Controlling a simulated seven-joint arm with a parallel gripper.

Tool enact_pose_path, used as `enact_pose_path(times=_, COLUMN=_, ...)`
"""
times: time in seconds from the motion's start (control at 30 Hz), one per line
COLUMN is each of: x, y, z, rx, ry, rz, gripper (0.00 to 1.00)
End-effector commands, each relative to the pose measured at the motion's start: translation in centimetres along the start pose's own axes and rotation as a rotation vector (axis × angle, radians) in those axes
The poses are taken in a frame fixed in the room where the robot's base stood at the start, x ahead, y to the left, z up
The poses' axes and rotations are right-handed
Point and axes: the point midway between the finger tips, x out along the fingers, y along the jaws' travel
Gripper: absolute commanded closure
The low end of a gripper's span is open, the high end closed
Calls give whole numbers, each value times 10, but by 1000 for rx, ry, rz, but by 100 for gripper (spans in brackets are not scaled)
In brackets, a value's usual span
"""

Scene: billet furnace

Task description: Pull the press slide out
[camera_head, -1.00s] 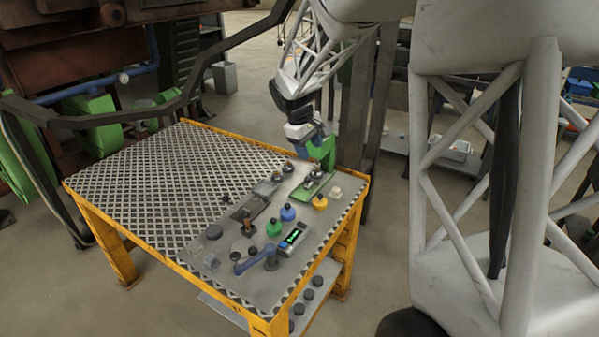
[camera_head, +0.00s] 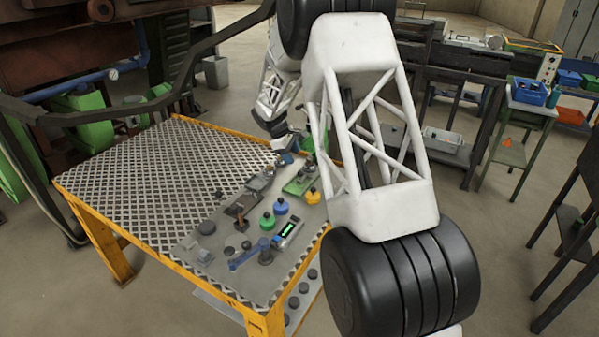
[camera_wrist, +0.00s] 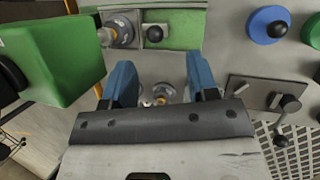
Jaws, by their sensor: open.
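The press has a green body (camera_wrist: 55,62) at the left of the wrist view, with a silver round part and a green base (camera_wrist: 185,33) at the top. A small metal slide piece with a black knob (camera_wrist: 155,33) sits on that base. In the head view the green base (camera_head: 299,187) is at the table's right side, and my arm partly hides the press. My gripper (camera_wrist: 161,68) is open, its blue fingers apart, with nothing held between them. The slide knob is beyond the fingertips. Small round metal fittings (camera_wrist: 163,94) show between the fingers, partly hidden by my gripper.
On the panel are blue (camera_head: 281,207), green (camera_head: 267,222) and yellow (camera_head: 312,196) knobs, a blue lever (camera_head: 247,256) and a display box (camera_head: 287,233). A metal plate with a dark knob (camera_wrist: 290,103) is at the wrist view's right. The perforated tabletop (camera_head: 150,185) is clear.

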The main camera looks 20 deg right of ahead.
Motion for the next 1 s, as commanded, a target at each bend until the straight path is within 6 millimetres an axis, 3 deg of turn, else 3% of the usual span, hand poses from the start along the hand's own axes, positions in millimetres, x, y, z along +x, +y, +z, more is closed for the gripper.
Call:
enact_pose_path(times=0.27, x=21, y=11, z=-19, rx=-39, ry=-17, rz=4, gripper=46)
enact_pose_path(times=0.73, x=24, y=11, z=-19, rx=-41, ry=-18, rz=4, gripper=46)
enact_pose_path(times=1.0, x=42, y=11, z=-19, rx=-41, ry=-19, rz=4, gripper=46)
